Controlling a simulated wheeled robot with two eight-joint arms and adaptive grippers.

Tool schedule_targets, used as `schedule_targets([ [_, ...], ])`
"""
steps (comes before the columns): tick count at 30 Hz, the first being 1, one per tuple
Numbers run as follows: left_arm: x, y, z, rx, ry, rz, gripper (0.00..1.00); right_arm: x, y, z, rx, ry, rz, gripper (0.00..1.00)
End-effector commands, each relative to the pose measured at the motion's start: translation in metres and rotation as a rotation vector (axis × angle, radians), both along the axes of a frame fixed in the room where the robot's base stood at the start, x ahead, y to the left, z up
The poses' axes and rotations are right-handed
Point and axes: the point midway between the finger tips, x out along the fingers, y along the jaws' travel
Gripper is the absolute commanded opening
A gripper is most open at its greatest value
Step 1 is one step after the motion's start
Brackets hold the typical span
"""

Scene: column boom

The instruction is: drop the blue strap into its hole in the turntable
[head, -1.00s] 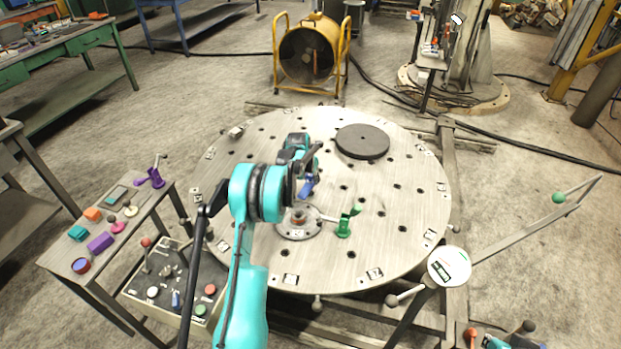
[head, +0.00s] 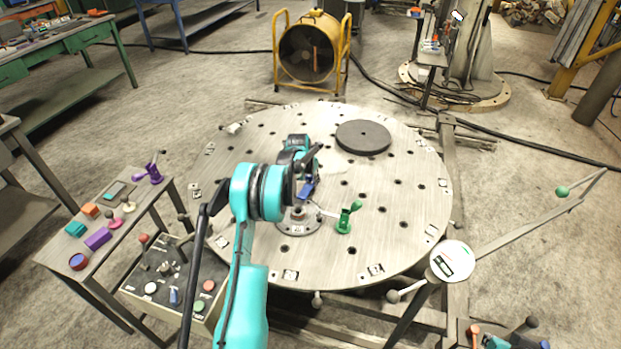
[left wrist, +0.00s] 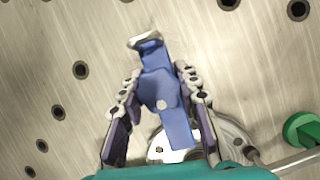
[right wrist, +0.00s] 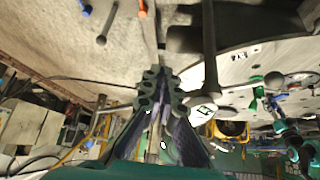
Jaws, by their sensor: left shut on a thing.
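The blue strap (head: 306,190) is held in my left gripper (head: 313,163) above the turntable (head: 240,170), just behind its central hub (head: 298,222). In the left wrist view the strap (left wrist: 165,95) sits between the two fingers of the left gripper (left wrist: 160,95), its bent end pointing away and its other end over the hub's ring. Several dark round holes show in the plate around it. I cannot tell which hole is the strap's own. My right gripper (right wrist: 160,82) shows in the right wrist view with its fingers together and nothing visible between them.
A green clamp (head: 346,218) stands on the plate right of the hub. A dark round disc (head: 363,138) lies at the back. A side table (head: 65,255) with small coloured parts and a control box (head: 170,280) stand at left.

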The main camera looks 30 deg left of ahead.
Motion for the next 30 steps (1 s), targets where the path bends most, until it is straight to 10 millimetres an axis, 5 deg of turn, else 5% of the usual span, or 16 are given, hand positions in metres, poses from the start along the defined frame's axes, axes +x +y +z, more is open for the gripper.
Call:
schedule_targets([
  [23, 0.000, 0.000, -0.018, 0.000, -0.001, 0.000, 0.02, 0.000, 0.000, -0.012, 0.000, 0.000, 0.000, 0.00],
  [24, 0.000, 0.000, -0.017, 0.000, -0.001, 0.000, 0.34, 0.000, 0.000, -0.012, 0.000, 0.000, 0.000, 0.00],
  [25, 0.000, 0.000, -0.017, 0.000, -0.001, 0.000, 0.41, 0.000, 0.000, -0.012, 0.000, 0.000, 0.000, 0.00],
  [30, 0.000, 0.000, -0.018, 0.000, -0.001, 0.000, 0.41, 0.000, 0.000, -0.012, 0.000, 0.000, 0.000, 0.00],
])
